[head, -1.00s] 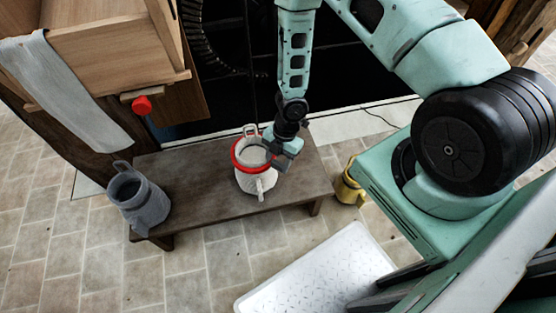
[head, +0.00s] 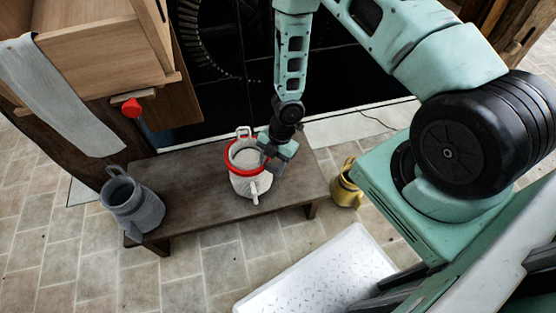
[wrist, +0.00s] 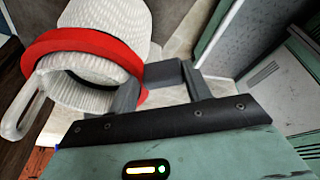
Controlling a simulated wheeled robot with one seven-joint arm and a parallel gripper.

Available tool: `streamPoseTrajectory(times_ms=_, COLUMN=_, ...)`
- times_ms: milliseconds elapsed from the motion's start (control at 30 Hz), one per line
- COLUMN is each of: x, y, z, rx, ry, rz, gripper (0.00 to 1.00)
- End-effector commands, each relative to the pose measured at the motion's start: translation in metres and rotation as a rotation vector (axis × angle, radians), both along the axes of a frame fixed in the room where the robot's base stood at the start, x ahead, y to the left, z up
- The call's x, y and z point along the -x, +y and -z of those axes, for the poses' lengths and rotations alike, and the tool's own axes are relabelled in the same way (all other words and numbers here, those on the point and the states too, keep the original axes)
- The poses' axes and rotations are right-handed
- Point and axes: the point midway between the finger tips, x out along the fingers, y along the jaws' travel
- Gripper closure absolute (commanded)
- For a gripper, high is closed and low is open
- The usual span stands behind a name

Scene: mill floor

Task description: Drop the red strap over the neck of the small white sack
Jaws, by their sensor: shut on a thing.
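The small white sack (head: 247,186) stands upright on the dark wooden bench, with a loop at its back and another at its front. The red strap (head: 231,163) is a closed ring around the sack's upper part, with the white mouth showing inside it. In the wrist view the strap (wrist: 85,42) encircles the white sack (wrist: 105,15) close below its mouth. My gripper (head: 268,160) is at the right side of the neck, shut on the strap's edge. It also shows in the wrist view (wrist: 153,88), where the fingers partly hide the strap.
A grey sack-like vessel (head: 136,205) stands at the bench's (head: 195,180) left end. A yellow can (head: 346,188) is on the floor to the right. A wooden cabinet (head: 95,60) with a red knob (head: 132,108) overhangs the left back. A pale metal plate (head: 320,275) lies in front.

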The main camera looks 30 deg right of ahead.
Motion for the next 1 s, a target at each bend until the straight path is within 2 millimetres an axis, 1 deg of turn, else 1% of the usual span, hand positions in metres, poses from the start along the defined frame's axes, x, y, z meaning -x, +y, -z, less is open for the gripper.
streamPoseTrajectory(times_ms=33, x=0.006, y=-0.020, z=0.028, rx=0.054, ry=0.032, rz=0.036, gripper=0.81)
streamPoseTrajectory(times_ms=200, x=0.006, y=-0.020, z=0.030, rx=0.053, ry=0.034, rz=0.034, gripper=0.81)
streamPoseTrajectory(times_ms=233, x=0.006, y=-0.020, z=0.031, rx=0.053, ry=0.035, rz=0.034, gripper=0.43)
streamPoseTrajectory(times_ms=267, x=0.005, y=-0.020, z=0.031, rx=0.053, ry=0.035, rz=0.034, gripper=0.35)
streamPoseTrajectory(times_ms=300, x=0.005, y=-0.019, z=0.032, rx=0.053, ry=0.036, rz=0.033, gripper=0.33)
streamPoseTrajectory(times_ms=600, x=0.004, y=-0.020, z=0.036, rx=0.055, ry=0.038, rz=0.036, gripper=0.28)
streamPoseTrajectory(times_ms=800, x=0.003, y=-0.020, z=0.037, rx=0.054, ry=0.040, rz=0.038, gripper=0.28)
streamPoseTrajectory(times_ms=867, x=0.002, y=-0.021, z=0.034, rx=0.053, ry=0.038, rz=0.039, gripper=0.28)
streamPoseTrajectory(times_ms=933, x=0.001, y=-0.023, z=0.028, rx=0.052, ry=0.036, rz=0.040, gripper=0.27)
streamPoseTrajectory(times_ms=1000, x=0.001, y=-0.026, z=0.016, rx=0.050, ry=0.034, rz=0.040, gripper=0.27)
